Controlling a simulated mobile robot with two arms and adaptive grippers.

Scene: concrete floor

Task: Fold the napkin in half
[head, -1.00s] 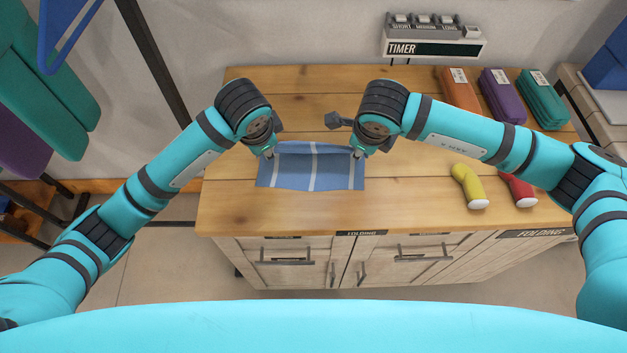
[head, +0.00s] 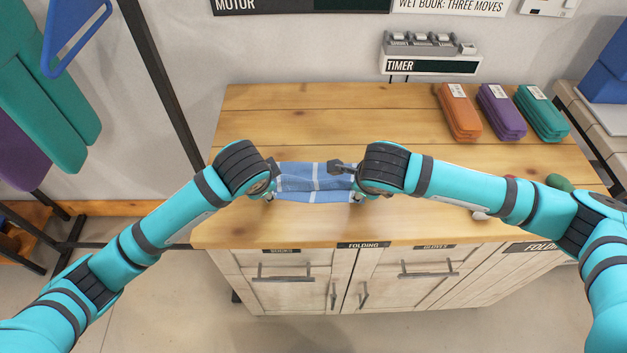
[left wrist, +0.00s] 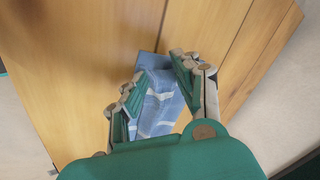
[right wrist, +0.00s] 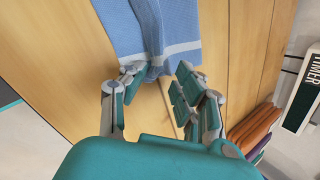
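The blue napkin (head: 315,184) with pale stripes lies on the wooden table toward its front edge, doubled over with its layers slightly puffed. My left gripper (head: 270,197) is at its front left corner and my right gripper (head: 357,197) at its front right corner. In the left wrist view, the fingers (left wrist: 158,72) stand apart with the napkin (left wrist: 158,105) showing between and below them. The arms partly hide the napkin's sides.
Orange (head: 458,112), purple (head: 502,112) and green (head: 541,113) folded bundles lie at the table's back right. A timer (head: 430,66) hangs on the wall behind. My right arm mostly covers small items at the right, including a green one (head: 559,183). The table's back left is clear.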

